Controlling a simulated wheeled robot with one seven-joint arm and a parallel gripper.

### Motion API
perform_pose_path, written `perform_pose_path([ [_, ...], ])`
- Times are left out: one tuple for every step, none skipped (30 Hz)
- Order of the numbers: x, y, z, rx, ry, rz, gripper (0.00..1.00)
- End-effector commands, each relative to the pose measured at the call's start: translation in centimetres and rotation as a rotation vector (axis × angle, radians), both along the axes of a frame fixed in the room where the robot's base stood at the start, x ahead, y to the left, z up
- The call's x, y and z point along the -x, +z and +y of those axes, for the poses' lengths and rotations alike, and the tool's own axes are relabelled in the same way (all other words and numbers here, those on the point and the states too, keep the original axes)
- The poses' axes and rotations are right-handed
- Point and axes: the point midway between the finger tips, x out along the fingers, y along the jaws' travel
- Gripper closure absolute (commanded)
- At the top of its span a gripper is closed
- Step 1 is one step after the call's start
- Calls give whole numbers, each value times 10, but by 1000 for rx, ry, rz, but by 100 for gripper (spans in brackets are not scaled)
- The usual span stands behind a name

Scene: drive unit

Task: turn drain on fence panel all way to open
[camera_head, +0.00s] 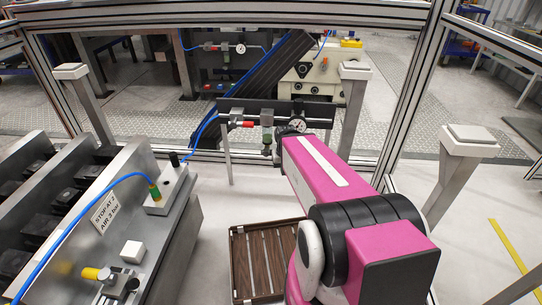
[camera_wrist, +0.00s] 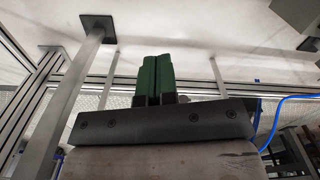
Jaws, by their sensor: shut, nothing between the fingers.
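An air unit is mounted on a dark panel (camera_head: 318,108) at the fence, in the middle of the head view. It has a round gauge (camera_head: 297,125), a red part (camera_head: 241,124) and a grey bowl (camera_head: 267,119) with a small piece (camera_head: 267,150) below it. I cannot tell the drain's position. The air unit is not recognisable in the wrist view.
A similar unit with a gauge (camera_head: 240,48) stands farther back. A bench at left carries a sign (camera_head: 104,214), a green-tipped fitting (camera_head: 155,194) and a yellow knob (camera_head: 92,273). A brown slatted crate (camera_head: 240,275) is on the floor. Fence posts and a blue hose (camera_wrist: 282,107) surround the area.

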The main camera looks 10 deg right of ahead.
Motion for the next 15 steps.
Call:
perform_pose_path([
  [0,0,0,0,0,0,100],
  [0,0,0,0,0,0,100],
  [0,0,0,0,0,0,100],
  [0,0,0,0,0,0,100],
  [0,0,0,0,0,0,100],
  [0,0,0,0,0,0,100],
  [0,0,0,0,0,0,100],
  [0,0,0,0,0,0,100],
  [0,0,0,-1,-1,0,87],
  [-1,-1,0,-3,-4,1,77],
  [-3,-2,0,-8,-12,3,67],
  [-6,-5,0,-21,-30,9,54],
  [-10,-8,1,-34,-49,16,45],
  [-14,-12,1,-53,-77,25,40],
  [-22,-19,2,-85,-121,40,40],
])
